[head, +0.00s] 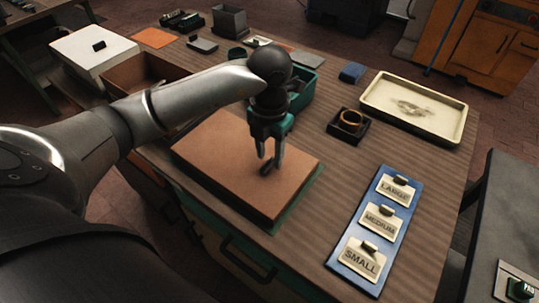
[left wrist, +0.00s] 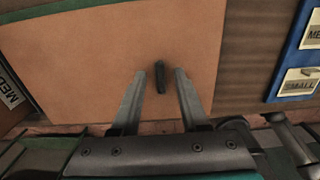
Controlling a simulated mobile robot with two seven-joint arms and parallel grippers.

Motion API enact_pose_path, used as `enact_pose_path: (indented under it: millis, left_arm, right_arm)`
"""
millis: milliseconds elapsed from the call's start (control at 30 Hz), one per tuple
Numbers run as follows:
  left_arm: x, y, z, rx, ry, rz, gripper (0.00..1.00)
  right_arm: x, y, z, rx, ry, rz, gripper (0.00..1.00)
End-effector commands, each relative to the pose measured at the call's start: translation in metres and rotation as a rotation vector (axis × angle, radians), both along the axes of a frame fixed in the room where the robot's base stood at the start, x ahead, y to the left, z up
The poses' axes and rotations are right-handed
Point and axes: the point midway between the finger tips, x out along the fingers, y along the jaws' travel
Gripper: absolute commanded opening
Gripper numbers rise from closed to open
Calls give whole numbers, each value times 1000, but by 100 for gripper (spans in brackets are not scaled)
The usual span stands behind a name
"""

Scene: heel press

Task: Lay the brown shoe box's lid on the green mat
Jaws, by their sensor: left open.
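The brown shoe box's lid (head: 215,160) lies flat on the green mat (head: 303,203), which shows as a thin rim along the lid's edges. In the left wrist view the lid (left wrist: 100,60) fills most of the picture, with a strip of the mat (left wrist: 62,9) at upper left. My left gripper (head: 267,166) points down at the lid, open. The lid's small dark handle (left wrist: 159,77) stands between the fingertips (left wrist: 159,84), with a gap on both sides. An open brown box (head: 143,73) stands behind my left arm, partly hidden. My right gripper is out of view.
A blue board (head: 352,243) with LARGE, MEDIUM and SMALL tags lies on the right of the table. A cream tray (head: 415,104), a small black holder (head: 348,126) and a green bin (head: 303,96) stand farther back. Bare table lies between lid and board.

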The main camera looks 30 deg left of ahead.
Motion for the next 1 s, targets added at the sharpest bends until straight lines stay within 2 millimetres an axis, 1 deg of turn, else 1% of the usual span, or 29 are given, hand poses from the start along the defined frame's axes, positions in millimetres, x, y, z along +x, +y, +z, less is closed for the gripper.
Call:
enact_pose_path:
  millis: [33, 300, 400, 500, 667, 1000]
  left_arm:
    - [1, 0, 12, 1, -4, -1, 44]
    - [1, 0, 71, 1, -5, 0, 44]
    - [0, 0, 88, 1, -3, 0, 44]
    - [0, 0, 100, 0, -2, 0, 44]
    - [0, 0, 107, 0, 0, 1, 44]
    - [0, 0, 107, 0, 1, 0, 44]
  right_arm:
    - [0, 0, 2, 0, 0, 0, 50]
    - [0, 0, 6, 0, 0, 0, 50]
    - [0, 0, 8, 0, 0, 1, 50]
    - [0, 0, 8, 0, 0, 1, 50]
    - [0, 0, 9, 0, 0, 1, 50]
    - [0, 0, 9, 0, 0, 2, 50]
